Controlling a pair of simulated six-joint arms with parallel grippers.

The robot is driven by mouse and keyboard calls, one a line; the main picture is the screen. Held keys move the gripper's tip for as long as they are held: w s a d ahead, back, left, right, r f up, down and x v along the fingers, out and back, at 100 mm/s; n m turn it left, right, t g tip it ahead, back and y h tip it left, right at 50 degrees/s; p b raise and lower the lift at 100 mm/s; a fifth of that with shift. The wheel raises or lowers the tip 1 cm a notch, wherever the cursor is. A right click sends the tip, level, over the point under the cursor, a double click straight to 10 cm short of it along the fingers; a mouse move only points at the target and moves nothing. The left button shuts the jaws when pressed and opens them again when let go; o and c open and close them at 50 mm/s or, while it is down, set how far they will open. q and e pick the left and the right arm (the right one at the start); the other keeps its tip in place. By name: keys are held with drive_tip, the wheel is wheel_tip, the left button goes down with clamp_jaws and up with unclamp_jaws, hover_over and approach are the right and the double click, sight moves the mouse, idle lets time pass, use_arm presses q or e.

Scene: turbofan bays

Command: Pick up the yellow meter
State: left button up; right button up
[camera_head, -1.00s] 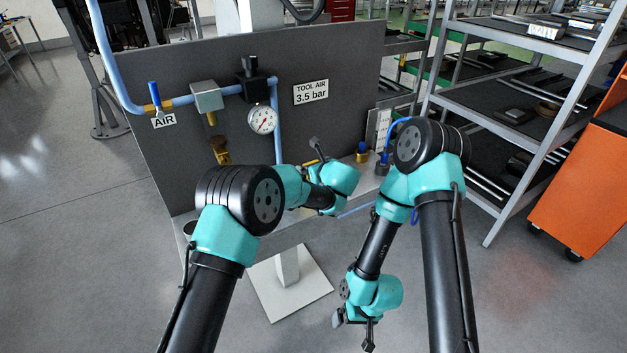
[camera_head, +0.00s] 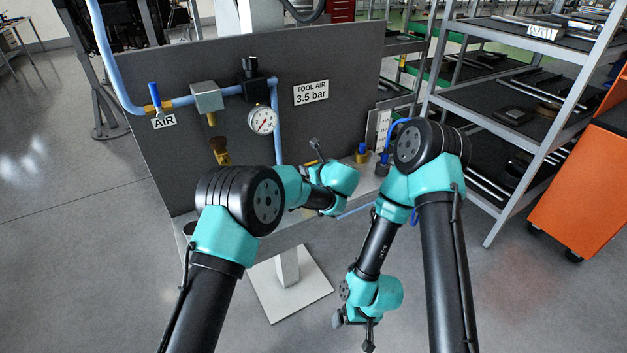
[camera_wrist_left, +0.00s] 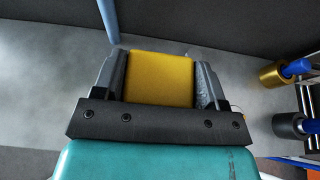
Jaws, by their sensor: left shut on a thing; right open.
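The yellow meter (camera_wrist_left: 160,78) sits between the two fingers of my left gripper (camera_wrist_left: 160,80) in the left wrist view, and the fingers are shut on its sides. Grey shelf surface lies around it in that view; I cannot tell whether it touches the shelf. In the head view the left gripper (camera_head: 315,158) is partly hidden by its own wrist, near the shelf in front of the panel, and the meter is mostly hidden. My right gripper (camera_head: 355,332) hangs low at the bottom centre, open and empty, away from the shelf.
Brass and dark fittings with blue tops (camera_head: 361,154) stand on the shelf to the right. A metal rack (camera_head: 500,110) and orange cabinet (camera_head: 585,185) stand at right.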

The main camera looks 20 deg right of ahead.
use_arm(q)
drive_tip(key=shift+r, duration=5.1)
drive_tip(key=shift+f, duration=0.1)
wheel_tip(320, 180, down, 7)
drive_tip(key=shift+r, duration=0.1)
drive_tip(key=shift+f, duration=0.2)
drive_tip(key=shift+f, duration=1.2)
drive_tip(key=shift+f, duration=0.15)
use_arm(e)
drive_tip(key=shift+c, duration=0.3)
clamp_jaws()
